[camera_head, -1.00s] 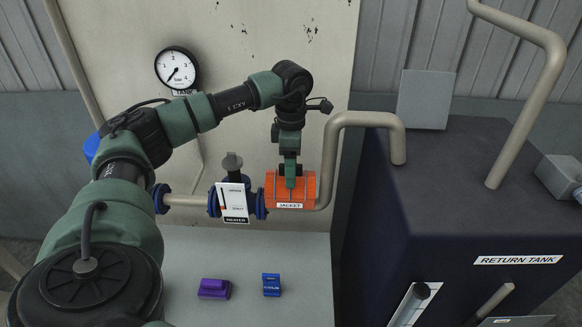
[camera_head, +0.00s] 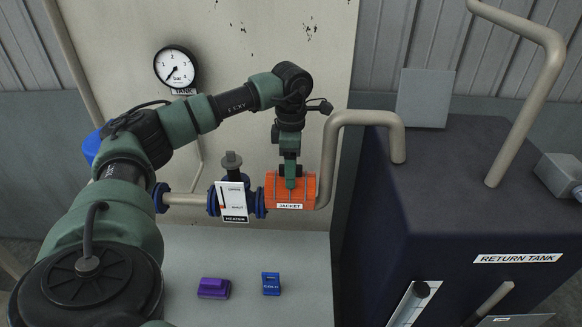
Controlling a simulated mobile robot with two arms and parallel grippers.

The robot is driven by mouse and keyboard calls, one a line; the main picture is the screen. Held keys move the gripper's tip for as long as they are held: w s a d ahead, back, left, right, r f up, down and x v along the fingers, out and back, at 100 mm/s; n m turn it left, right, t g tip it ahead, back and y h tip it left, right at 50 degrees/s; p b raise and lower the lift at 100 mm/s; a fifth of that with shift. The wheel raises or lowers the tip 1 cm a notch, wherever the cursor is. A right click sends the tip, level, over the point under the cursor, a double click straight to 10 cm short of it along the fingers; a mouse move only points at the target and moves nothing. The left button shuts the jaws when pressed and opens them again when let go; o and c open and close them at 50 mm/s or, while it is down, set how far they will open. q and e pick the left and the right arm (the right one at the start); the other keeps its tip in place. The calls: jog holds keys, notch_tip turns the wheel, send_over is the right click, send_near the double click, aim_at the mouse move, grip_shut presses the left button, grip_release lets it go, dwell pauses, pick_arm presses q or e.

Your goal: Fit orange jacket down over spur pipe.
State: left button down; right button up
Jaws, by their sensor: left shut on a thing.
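The orange jacket (camera_head: 303,188), with a "JACKET" label, sits over the horizontal pipe just right of the blue flange of the heater valve. The beige spur pipe (camera_head: 330,165) comes out of the jacket's right end, bends up and runs right to the tank top. My left gripper (camera_head: 290,183) points down from above and is shut on the jacket. The pipe inside the jacket is hidden, so I cannot tell how fully the jacket is seated. My right gripper is not in view.
A blue valve (camera_head: 234,185) with a "HEATER" tag stands directly left of the jacket. A purple block (camera_head: 214,288) and a small blue block (camera_head: 271,284) lie on the grey bench (camera_head: 300,260) below. The dark return tank (camera_head: 440,200) fills the right side. A gauge (camera_head: 175,67) hangs behind.

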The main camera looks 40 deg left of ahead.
pick_arm(q)
jog(key=shift+f+b, duration=0.85)
jog(key=shift+f, duration=0.7)
jog(key=shift+f+b, duration=1.05)
jog(key=shift+f, duration=0.55)
jog(key=shift+c, duration=1.3)
grip_release()
